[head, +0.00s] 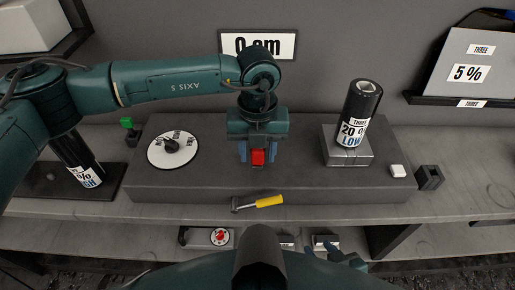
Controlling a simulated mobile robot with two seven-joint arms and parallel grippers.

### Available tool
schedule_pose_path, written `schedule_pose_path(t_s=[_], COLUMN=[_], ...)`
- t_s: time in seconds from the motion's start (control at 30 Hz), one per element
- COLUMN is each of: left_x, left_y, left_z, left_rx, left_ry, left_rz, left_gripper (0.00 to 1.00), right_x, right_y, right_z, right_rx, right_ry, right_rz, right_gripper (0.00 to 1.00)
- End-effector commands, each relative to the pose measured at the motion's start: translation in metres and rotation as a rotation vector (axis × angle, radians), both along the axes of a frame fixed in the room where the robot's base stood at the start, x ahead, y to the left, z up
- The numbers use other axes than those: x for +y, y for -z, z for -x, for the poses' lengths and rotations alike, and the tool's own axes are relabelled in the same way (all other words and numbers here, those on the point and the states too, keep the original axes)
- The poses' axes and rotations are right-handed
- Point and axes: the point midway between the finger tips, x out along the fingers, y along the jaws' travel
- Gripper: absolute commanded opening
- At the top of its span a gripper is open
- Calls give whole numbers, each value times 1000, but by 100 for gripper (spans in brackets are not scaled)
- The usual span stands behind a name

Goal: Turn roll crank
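A yellow-handled piece with a grey end (268,201), which looks like the crank, sits at the front edge of the dark platform (300,187). A black roll (362,102) labelled "20 %" and "LOW" stands slightly tilted on a grey block at the right of the platform. My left gripper (258,160) points down over the middle of the platform, behind the yellow handle. Its blue fingers are apart, with a red block (258,158) between them and visible gaps at its sides. My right gripper (335,257) is low at the bottom, its blue fingers spread and partly hidden.
Another dark roll (78,160) stands at far left, partly behind my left arm. A white block (398,171) and a dark holder (429,177) are at right.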

Motion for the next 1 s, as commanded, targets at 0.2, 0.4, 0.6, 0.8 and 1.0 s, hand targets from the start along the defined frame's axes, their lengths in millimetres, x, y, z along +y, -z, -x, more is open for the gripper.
schedule_pose_path(t_s=[0.2,0.4,0.6,0.8,1.0], left_x=[0,0,0,0,-2], left_y=[0,-1,-1,-1,1], left_z=[0,0,0,0,0], left_rx=[0,0,0,0,0], left_ry=[0,0,0,2,24], left_rz=[0,0,0,0,0], left_gripper=[25,8,0,0,0], right_x=[1,2,3,3,3], right_y=[0,-1,0,1,5], right_z=[0,1,3,4,3], right_rx=[-1,1,4,6,3], right_ry=[-2,-4,-5,-4,-5], right_rz=[-1,-4,-5,-5,-7], right_gripper=[36,36,36,36,36])
